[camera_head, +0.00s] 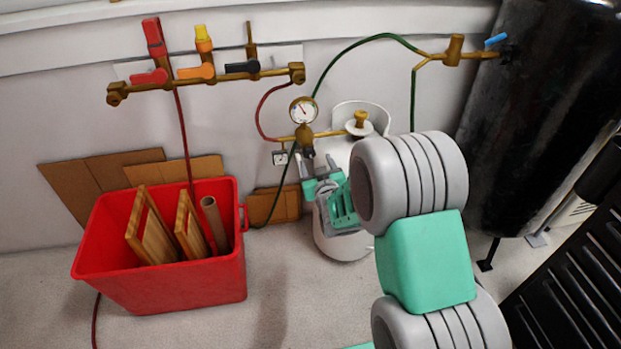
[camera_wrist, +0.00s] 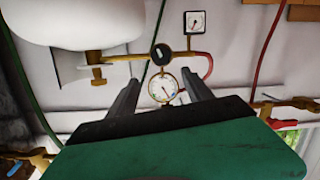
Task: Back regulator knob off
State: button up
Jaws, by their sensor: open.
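The brass regulator on the white cylinder (camera_head: 341,247) has a round white-faced gauge (camera_head: 303,110) on top. Its dark round knob (camera_head: 305,152) sits below the gauge and is partly hidden by my gripper in the head view. In the wrist view, the knob (camera_wrist: 161,54) is a black disc with a pale mark, facing me. My gripper (camera_head: 317,160) is open and empty, just below and in front of the regulator. In the wrist view, my fingers (camera_wrist: 163,84) frame the gauge, and the knob appears just beyond their tips. I see no contact with it.
A brass manifold (camera_head: 205,82) with red, orange and dark valve handles is on the wall at left. A red bin (camera_head: 170,293) holds wooden frames and a tube. A large black tank (camera_head: 535,110) stands right. Hoses (camera_head: 271,93) run beside the regulator.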

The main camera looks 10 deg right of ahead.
aim_at(310, 155)
jog(key=w+f, duration=0.1)
jog(key=w, duration=0.1)
jog(key=w+f+t+b, duration=0.1)
jog(key=w, duration=0.2)
jog(key=w+f+t+b, duration=0.1)
jog(key=w, duration=0.2)
jog(key=shift+a+f, duration=0.1)
jog(key=shift+f, duration=0.2)
jog(key=shift+s, duration=0.1)
jog(key=shift+c, duration=0.2)
grip_shut()
